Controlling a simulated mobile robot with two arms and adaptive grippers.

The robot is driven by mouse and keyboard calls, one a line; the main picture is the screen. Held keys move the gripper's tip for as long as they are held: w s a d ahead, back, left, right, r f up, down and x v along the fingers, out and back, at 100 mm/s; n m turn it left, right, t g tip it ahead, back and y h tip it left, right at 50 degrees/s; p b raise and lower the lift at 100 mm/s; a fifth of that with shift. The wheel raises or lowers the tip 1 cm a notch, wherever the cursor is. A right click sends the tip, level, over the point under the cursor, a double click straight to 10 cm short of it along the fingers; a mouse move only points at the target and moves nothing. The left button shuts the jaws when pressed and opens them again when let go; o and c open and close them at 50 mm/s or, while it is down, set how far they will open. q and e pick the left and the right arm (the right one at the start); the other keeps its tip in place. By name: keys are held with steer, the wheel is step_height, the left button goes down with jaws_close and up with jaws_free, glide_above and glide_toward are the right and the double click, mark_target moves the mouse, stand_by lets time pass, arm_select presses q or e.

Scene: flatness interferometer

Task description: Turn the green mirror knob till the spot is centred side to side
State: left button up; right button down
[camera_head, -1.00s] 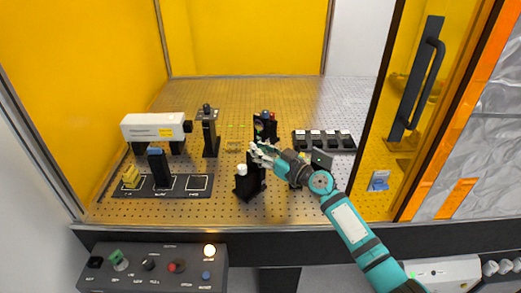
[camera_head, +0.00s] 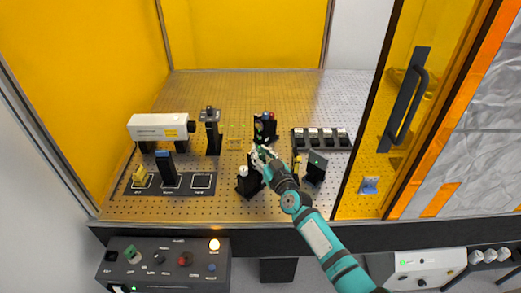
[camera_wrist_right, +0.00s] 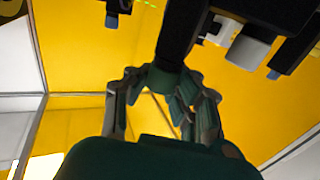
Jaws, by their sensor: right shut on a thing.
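My right gripper (camera_head: 260,154) reaches in over the perforated table, at the black mount (camera_head: 248,185) with a white knob on top. In the right wrist view, its fingers (camera_wrist_right: 165,92) close around the dark green end of a part, which I take as the green mirror knob (camera_wrist_right: 170,80). Most of the knob is hidden by the fingers. A dark bar (camera_wrist_right: 183,35) runs up from it. Another black mount (camera_head: 266,127) with red and blue knobs stands just behind the gripper. I cannot make out the spot. My left gripper is not in view.
A white laser box (camera_head: 158,127) and a black post (camera_head: 211,130) stand at the left. A marked black tray (camera_head: 186,189) lies in front of them. A black rack (camera_head: 321,139) and a small dark plate (camera_head: 316,165) are at the right. A control panel (camera_head: 165,265) sits outside the front edge.

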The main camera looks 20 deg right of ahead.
steer(key=c, duration=1.5)
jaws_free()
steer(key=shift+s+f, duration=0.1)
steer(key=shift+f, duration=0.1)
steer(key=o, duration=0.5)
steer(key=shift+s+r, duration=0.15)
steer(key=shift+c, duration=0.2)
steer(key=s+d, duration=0.2)
steer(key=s, duration=0.9)
steer(key=shift+s, duration=0.4)
steer(key=shift+a+r, duration=0.1)
